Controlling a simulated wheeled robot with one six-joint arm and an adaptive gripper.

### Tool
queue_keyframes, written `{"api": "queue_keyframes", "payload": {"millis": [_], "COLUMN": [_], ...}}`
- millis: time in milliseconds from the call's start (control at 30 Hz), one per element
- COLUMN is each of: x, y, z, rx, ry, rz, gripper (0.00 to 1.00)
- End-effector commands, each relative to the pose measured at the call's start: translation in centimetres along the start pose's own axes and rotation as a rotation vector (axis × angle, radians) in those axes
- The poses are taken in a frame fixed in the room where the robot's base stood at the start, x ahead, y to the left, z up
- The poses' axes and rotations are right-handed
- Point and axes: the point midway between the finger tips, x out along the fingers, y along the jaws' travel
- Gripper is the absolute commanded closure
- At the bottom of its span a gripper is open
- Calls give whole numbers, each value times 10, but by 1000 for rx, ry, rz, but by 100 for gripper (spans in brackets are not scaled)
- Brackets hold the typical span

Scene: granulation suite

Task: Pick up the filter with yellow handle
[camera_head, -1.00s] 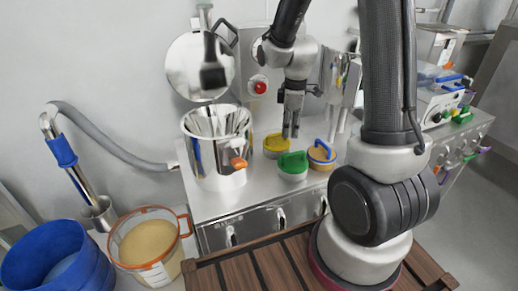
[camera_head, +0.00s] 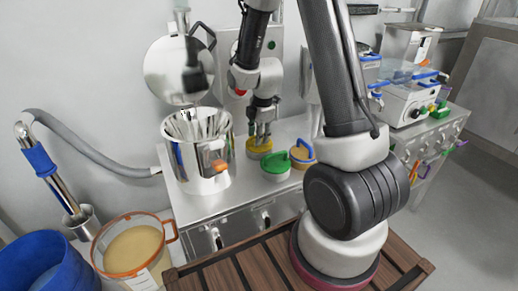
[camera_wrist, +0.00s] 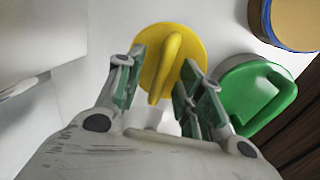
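The filter with yellow handle (camera_wrist: 187,38) is a round yellow disc with a raised yellow handle. It sits on the metal counter (camera_head: 205,205), and in the head view the yellow filter (camera_head: 259,152) is partly behind my gripper. My gripper (camera_head: 262,137) points down at it from above. In the wrist view my gripper (camera_wrist: 160,95) is open, with one finger on each side of the yellow handle. The handle lies between the fingers; I cannot tell whether either finger touches it.
A green-handled filter (camera_head: 275,167) stands close by at the front right, beside the right finger in the wrist view. A blue-handled filter (camera_head: 303,158) is farther right. A metal pot (camera_head: 203,165) with utensils stands left. An orange-rimmed container (camera_head: 135,245) is lower left.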

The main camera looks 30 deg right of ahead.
Motion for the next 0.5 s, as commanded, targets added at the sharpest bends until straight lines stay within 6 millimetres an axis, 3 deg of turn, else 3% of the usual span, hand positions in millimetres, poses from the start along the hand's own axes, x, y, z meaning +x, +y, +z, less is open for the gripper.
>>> {"api": "queue_keyframes", "payload": {"millis": [100, 333, 500], "x": [10, 10, 10], "y": [0, 0, 0], "z": [0, 0, 0], "rx": [0, 0, 0], "ry": [0, 0, 0], "rz": [0, 1, 1], "gripper": [63, 64, 95]}}
